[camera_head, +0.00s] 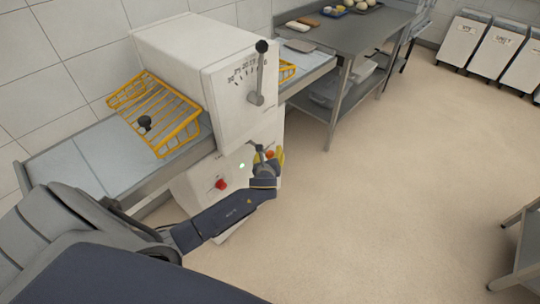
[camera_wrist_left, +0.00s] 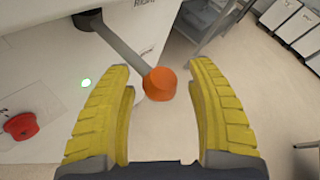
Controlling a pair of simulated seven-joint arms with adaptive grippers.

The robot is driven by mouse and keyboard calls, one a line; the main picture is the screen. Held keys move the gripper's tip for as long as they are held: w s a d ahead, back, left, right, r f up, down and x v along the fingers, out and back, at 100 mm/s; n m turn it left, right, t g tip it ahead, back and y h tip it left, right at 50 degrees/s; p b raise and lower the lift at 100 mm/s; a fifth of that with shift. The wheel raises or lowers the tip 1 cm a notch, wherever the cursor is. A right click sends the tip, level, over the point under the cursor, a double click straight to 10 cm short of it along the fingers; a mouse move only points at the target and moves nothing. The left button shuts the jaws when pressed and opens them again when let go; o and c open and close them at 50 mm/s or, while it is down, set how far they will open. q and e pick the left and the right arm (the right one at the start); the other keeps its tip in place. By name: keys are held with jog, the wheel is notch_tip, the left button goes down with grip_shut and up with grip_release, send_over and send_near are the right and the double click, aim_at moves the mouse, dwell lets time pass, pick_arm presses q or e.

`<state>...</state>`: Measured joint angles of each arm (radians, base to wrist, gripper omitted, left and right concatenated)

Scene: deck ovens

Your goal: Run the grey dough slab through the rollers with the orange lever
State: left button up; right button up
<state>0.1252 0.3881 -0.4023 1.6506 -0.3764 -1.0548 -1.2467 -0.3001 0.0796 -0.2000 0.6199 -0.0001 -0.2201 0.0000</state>
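The orange lever knob (camera_head: 270,154) sits on a grey arm on the front of the white dough roller machine (camera_head: 235,105). In the left wrist view the orange knob (camera_wrist_left: 160,83) is between my open yellow fingers, with a gap on each side. My left gripper (camera_head: 268,165) is at the lever in the head view. No other slab shows on the visible left belt (camera_head: 75,166). My right gripper is out of view.
A yellow wire guard (camera_head: 155,110) covers part of the left belt. A black-knobbed lever (camera_head: 260,75) stands over a scale. A red button (camera_head: 221,184) and a green light are beside the orange lever.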

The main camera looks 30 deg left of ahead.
pick_arm(q)
jog(key=shift+s+d, duration=0.1)
jog(key=shift+s, duration=0.05)
jog(key=v, duration=1.1)
jog(key=shift+s, duration=0.25)
jog(key=shift+d+r, duration=0.1)
